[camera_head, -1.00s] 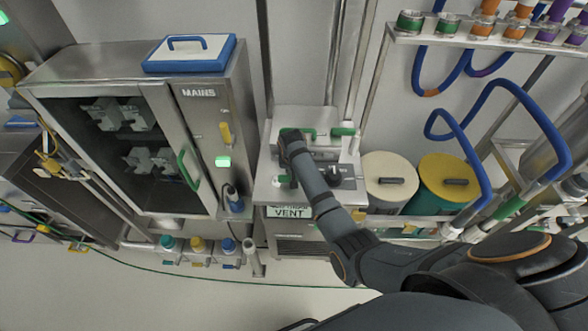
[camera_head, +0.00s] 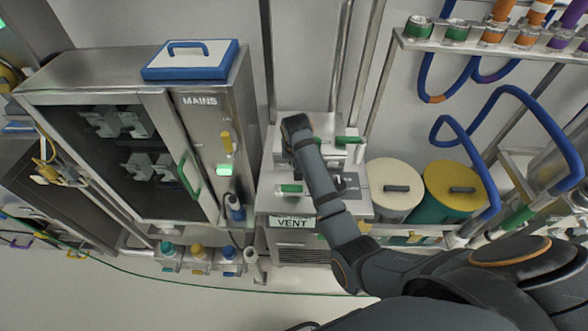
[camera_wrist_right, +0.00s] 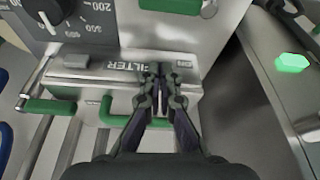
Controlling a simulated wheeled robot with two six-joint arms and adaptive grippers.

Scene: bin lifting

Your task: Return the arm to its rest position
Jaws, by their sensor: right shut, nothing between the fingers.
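My right arm reaches in from the lower right in the head view. Its wrist end (camera_head: 297,128) is over the back of the steel unit labelled VENT (camera_head: 268,208). The fingertips are hidden there behind the wrist. In the right wrist view, my right gripper (camera_wrist_right: 160,72) is shut and empty. Its tips overlap the FILTER label plate (camera_wrist_right: 112,66) in the picture; whether they touch it I cannot tell. A green handle (camera_wrist_right: 112,112) runs behind the fingers. My left gripper is not in view.
A steel cabinet marked MAINS (camera_head: 205,130) stands at left, with a blue-edged case (camera_head: 190,66) on top. A cream drum (camera_head: 392,175) and a yellow-lidded drum (camera_head: 450,180) stand to the right. Blue hoses (camera_head: 530,100) hang at far right. A dial (camera_wrist_right: 48,12) shows near the gripper.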

